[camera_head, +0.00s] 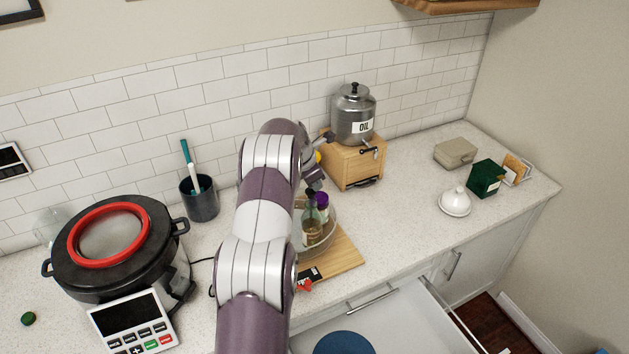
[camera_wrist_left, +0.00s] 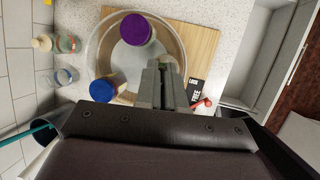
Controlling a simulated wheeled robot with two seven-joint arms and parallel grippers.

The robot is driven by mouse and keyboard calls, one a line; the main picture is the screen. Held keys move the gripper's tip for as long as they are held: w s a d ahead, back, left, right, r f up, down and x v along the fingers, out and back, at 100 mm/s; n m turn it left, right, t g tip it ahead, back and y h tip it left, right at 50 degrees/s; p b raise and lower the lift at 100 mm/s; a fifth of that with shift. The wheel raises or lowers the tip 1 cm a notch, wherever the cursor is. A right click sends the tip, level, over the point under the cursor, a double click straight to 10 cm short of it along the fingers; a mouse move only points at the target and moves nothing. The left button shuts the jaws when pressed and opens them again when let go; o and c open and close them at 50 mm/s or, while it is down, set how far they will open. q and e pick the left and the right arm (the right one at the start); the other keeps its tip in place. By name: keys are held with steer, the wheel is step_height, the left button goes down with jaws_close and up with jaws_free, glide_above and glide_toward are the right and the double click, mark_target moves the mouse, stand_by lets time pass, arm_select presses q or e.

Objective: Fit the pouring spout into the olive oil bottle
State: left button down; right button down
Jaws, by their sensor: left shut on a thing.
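The olive oil bottle (camera_head: 312,230), greenish glass with a pale label, stands upright in a clear round tray (camera_head: 329,239) on a wooden board. My left gripper (camera_head: 315,181) is just above the bottle's neck, partly covered by my own arm. In the left wrist view its fingers (camera_wrist_left: 165,66) are closed together over the tray's edge. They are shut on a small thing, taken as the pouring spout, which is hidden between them. I cannot tell whether it touches the bottle mouth. My right gripper is not in view.
A purple-capped bottle (camera_head: 322,201) stands close beside the oil bottle, and a blue cap (camera_wrist_left: 103,90) is near the fingers. An oil dispenser (camera_head: 353,118) on a wooden box stands behind. A cooker (camera_head: 110,250) is at left. An open drawer (camera_head: 400,325) is in front.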

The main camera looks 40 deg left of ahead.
arm_select(q)
steer(key=shift+f+b, duration=0.8)
steer(key=shift+f, duration=0.65)
steer(key=c, duration=1.2)
jaws_free()
steer(key=shift+o, duration=0.2)
steer(key=shift+r, duration=0.1)
steer(key=shift+s+r, duration=0.1)
steer(key=shift+r, duration=0.15)
steer(key=b+v, duration=0.5)
steer(key=v, duration=0.7)
